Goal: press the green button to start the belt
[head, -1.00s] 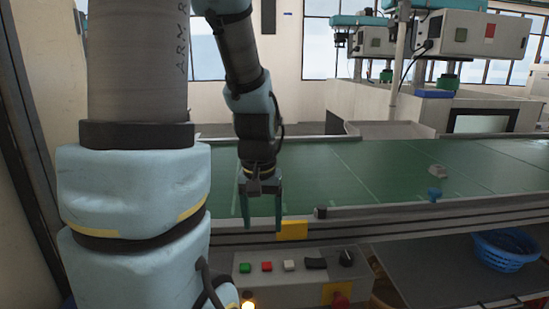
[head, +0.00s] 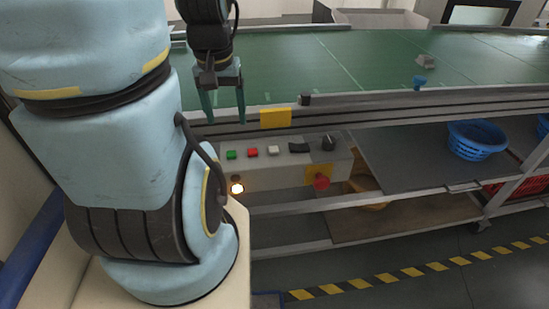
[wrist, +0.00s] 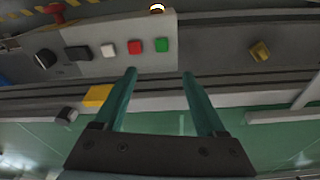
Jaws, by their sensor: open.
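The green button (head: 231,154) is the leftmost in a row on the control box (head: 266,174) under the belt's front edge. It also shows in the wrist view (wrist: 162,45), beyond my fingertips and between their lines. My gripper (head: 226,121) points down in front of the belt's edge rail, above the button row. In the wrist view my gripper (wrist: 159,75) has its two teal fingers apart with nothing between them. The tips do not appear to touch the button. The green belt (head: 375,62) lies behind my gripper.
Beside the green button are a red button (head: 252,152), a white button (head: 273,150), a black switch (head: 299,147) and a dark knob (head: 329,143). A red emergency knob (head: 321,182) sticks out below. A blue basket (head: 477,139) stands on the shelf at right.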

